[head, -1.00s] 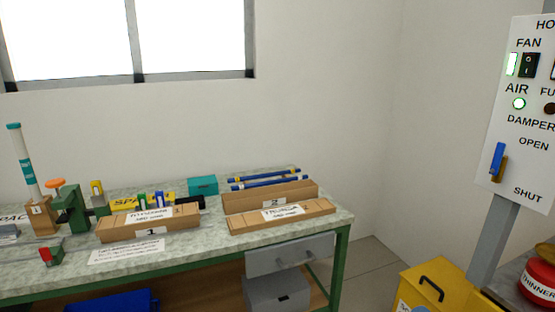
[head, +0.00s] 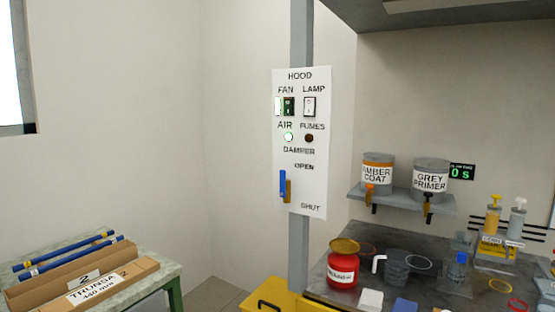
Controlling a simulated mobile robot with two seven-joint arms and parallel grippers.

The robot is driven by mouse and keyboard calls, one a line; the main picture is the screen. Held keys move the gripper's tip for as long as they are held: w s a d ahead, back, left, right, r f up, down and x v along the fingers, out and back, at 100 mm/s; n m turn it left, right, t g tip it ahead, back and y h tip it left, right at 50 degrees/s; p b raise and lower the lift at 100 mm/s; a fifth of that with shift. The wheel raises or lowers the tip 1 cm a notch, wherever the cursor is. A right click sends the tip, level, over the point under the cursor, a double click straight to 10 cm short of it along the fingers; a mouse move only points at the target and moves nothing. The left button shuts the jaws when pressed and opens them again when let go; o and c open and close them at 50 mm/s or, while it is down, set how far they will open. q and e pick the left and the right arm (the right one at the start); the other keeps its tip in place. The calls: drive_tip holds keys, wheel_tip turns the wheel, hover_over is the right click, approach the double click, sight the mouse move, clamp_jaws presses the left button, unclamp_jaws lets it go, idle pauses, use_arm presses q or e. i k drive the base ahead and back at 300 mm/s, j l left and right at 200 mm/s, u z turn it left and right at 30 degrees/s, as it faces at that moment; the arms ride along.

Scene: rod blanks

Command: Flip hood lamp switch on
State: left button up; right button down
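The white hood panel (head: 314,180) is fixed to a grey post in the middle of the head view. Its lamp switch (head: 310,106) is a white rocker under the word LAMP, on the right of the upper row. The blue damper lever (head: 283,184) is at the lower left of the panel. Neither of my grippers is in view.
Right of the post is a hood bench (head: 400,245) with a red thinner tin (head: 343,265), cups and bottles. A shelf (head: 400,199) holds amber coat and grey primer pots. A yellow bin (head: 280,300) stands below the panel. A workbench (head: 160,268) is at left.

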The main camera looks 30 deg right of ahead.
sight(310, 103)
drive_tip(key=z, duration=1.15)
